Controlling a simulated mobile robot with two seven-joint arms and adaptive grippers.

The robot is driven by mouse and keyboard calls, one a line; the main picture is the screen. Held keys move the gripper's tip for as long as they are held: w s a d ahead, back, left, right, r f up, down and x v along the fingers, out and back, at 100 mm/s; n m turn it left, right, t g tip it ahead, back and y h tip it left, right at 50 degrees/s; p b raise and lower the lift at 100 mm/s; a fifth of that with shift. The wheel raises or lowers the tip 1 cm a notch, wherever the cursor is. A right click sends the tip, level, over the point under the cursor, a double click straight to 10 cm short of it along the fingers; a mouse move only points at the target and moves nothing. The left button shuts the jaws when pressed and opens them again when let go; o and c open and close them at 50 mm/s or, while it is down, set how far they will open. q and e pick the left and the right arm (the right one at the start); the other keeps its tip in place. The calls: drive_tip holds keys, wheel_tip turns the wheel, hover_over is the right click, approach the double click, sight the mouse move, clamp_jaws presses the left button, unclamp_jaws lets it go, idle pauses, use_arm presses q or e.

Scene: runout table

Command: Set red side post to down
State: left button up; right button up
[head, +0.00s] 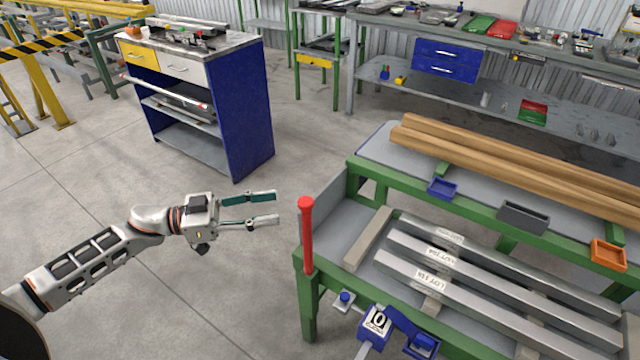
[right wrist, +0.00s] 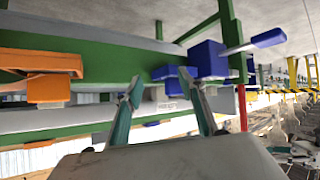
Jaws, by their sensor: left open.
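The red side post (head: 307,238) stands upright at the near left corner of the green runout table (head: 309,300). In the right wrist view a strip of the red post (right wrist: 242,108) shows past the blue parts. My left gripper (head: 276,207) is open and empty, with its fingers pointing right. It is just left of the post's upper half in the head view, with a visible gap between them. My right gripper (right wrist: 166,108) shows only in the right wrist view, with its two fingers apart and nothing seen held between them.
Several metal bars (head: 470,268) lie on the table, with wooden beams (head: 520,160) behind. A blue stop block with a number plate (head: 372,325) is at the front edge. A blue cabinet (head: 240,110) stands at the back left. Floor around the left arm is clear.

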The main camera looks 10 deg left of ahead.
sight(299, 201)
use_arm(q)
drive_tip(key=shift+p+x, duration=0.5)
drive_tip(key=shift+x, duration=3.35)
drive_tip(key=shift+s+r, duration=0.15)
clamp_jaws()
use_arm(e)
drive_tip(key=shift+s+a+r, duration=0.1)
drive_tip(key=shift+s+r, duration=0.15)
drive_tip(key=shift+s, duration=0.05)
